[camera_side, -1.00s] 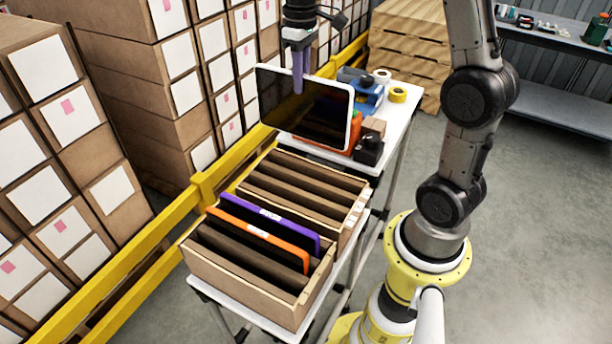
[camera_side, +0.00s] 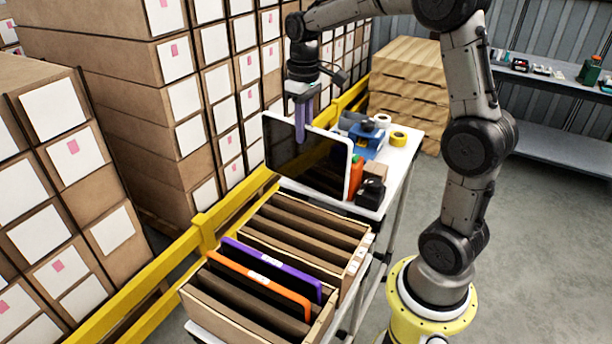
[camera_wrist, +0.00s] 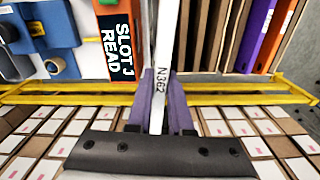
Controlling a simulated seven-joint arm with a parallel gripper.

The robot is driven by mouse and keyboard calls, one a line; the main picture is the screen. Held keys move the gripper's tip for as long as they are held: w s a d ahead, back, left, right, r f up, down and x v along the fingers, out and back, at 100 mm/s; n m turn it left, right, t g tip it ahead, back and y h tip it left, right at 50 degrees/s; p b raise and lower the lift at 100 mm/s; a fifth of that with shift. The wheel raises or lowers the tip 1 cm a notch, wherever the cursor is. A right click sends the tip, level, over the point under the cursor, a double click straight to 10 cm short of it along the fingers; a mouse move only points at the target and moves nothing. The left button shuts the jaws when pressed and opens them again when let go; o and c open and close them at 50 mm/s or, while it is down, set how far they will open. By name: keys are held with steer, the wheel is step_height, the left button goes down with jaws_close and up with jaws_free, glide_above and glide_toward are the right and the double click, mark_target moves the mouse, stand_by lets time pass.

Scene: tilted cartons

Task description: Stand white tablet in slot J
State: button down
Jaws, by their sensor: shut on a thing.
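The white tablet (camera_side: 308,160), with a dark screen, hangs upright in the side view, above the far end of the rear carton (camera_side: 355,272). My gripper (camera_side: 303,128) is shut on its top edge with purple fingers. In the wrist view my gripper (camera_wrist: 160,112) pinches the white edge of the tablet (camera_wrist: 160,75), marked N362. A black label reading SLOT J READ (camera_wrist: 121,45) is on an orange item left of the tablet. The rear carton has several brown dividers with empty gaps. I cannot tell which gap is slot J.
The front carton (camera_side: 225,312) holds a purple tablet (camera_side: 272,268) and an orange tablet (camera_side: 258,283). Blue items, yellow tape (camera_side: 398,138) and a black item (camera_side: 371,191) crowd the table behind. A yellow rail (camera_side: 160,270) and stacked boxes line the left.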

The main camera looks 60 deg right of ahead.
steer(key=s+a+f+n, duration=0.1)
steer(key=s+a+f, duration=0.1)
steer(key=a, duration=0.4)
steer(key=s+a+f, duration=0.1)
steer(key=s+a, duration=0.2)
steer(key=a, duration=0.4)
step_height(320, 180, down, 14)
steer(key=shift+w+f, duration=0.2)
steer(key=shift+w, duration=0.05)
stand_by(1.1)
steer(key=shift+d+f, duration=0.1)
steer(key=shift+f, duration=0.25)
stand_by(1.0)
steer(key=c, duration=0.7)
jaws_free()
steer(key=shift+c, duration=0.2)
step_height(320, 180, up, 14)
